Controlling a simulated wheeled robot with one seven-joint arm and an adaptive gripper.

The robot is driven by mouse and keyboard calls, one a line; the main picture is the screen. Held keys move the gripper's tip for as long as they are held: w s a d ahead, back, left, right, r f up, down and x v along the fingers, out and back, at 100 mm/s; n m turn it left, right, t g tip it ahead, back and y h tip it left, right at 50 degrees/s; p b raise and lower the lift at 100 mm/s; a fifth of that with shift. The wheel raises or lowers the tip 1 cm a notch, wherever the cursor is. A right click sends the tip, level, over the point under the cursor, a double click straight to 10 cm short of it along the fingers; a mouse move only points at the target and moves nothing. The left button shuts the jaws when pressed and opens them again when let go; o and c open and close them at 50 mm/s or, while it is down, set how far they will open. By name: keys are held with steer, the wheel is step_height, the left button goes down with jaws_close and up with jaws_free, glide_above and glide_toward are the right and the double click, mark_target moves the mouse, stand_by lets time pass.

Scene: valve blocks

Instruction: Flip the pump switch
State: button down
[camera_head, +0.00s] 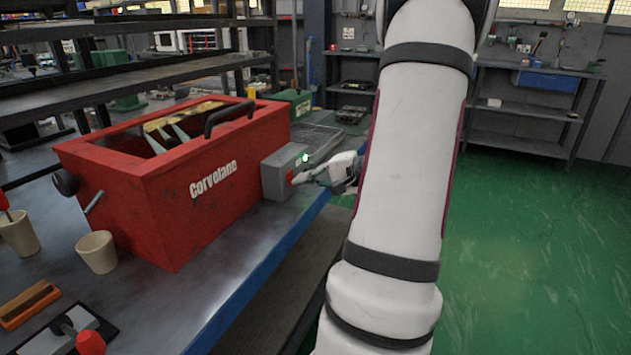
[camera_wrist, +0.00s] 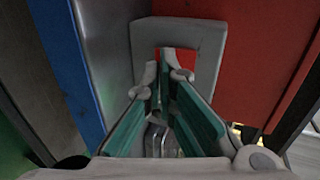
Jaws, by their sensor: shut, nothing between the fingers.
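A grey switch box (camera_head: 282,172) is beside the right end of a red machine marked "Corvelane" (camera_head: 190,180). A small green light (camera_head: 305,157) glows on the box. My gripper (camera_head: 300,178) is in front of the box's face, fingers pointing at it. In the wrist view the shut fingertips (camera_wrist: 163,75) are in front of a red part (camera_wrist: 180,56), probably the switch, set in the grey box (camera_wrist: 205,50). The fingertips hide part of the red part. I cannot tell whether they touch it, or which way the switch is set.
The workbench (camera_head: 228,270) has a blue front edge. Beige cups (camera_head: 96,252), a wooden block (camera_head: 28,304) and a red-knobbed tool (camera_head: 90,342) are on it at the left. Dark shelving stands behind. The green floor (camera_head: 530,260) at the right is open.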

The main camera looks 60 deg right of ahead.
steer(key=shift+w+f, duration=0.1)
stand_by(0.3)
steer(key=t+b, duration=0.1)
steer(key=b, duration=0.2)
steer(key=shift+w+f, duration=0.25)
steer(key=shift+f, duration=0.15)
steer(key=shift+r, duration=0.45)
steer(key=shift+r+p, duration=0.5)
steer(key=shift+r, duration=0.1)
